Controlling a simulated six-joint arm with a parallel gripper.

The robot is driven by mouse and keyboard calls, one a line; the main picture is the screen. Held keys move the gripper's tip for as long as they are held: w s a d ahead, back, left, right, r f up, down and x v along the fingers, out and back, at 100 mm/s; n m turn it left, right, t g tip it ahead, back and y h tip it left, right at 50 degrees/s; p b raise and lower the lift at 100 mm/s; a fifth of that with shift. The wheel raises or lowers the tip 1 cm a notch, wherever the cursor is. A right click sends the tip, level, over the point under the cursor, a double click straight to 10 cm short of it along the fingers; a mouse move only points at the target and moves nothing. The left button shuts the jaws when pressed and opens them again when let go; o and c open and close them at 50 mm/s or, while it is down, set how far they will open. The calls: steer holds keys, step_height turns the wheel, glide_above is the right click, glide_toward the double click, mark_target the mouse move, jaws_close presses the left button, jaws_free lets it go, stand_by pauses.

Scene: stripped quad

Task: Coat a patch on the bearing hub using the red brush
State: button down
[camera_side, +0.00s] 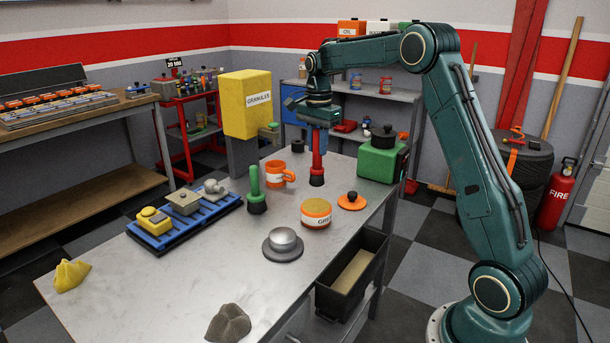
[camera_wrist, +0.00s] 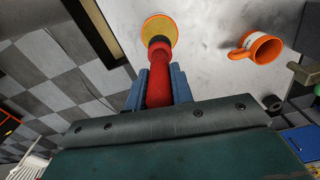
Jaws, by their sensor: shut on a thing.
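My gripper (camera_side: 317,136) is shut on the red brush (camera_side: 317,160), which hangs upright with its dark bristle end down, close to the table top. I cannot tell whether the bristles touch the table. In the wrist view the red brush (camera_wrist: 158,82) sits between my blue fingers (camera_wrist: 158,95), its tip overlapping the view of the grease tin (camera_wrist: 160,27). The open orange grease tin (camera_side: 316,214), with yellow-brown contents, stands nearer the side camera than the brush. The bearing hub (camera_side: 283,243), a silver dome on a dark grey flange, lies on the table in front of the tin.
A green brush (camera_side: 255,191) stands left of the tin, by an orange-and-white mug (camera_side: 279,174). An orange lid (camera_side: 351,201) and a green box (camera_side: 382,160) are to the right. A blue tray (camera_side: 182,222) holds parts at left.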

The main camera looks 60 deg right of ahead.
mark_target(317, 173)
steer(key=shift+f, duration=3)
steer(key=shift+a+f, duration=0.1)
steer(key=shift+f, duration=0.55)
stand_by(0.7)
steer(key=shift+r, duration=0.1)
steer(key=shift+r, duration=3.5)
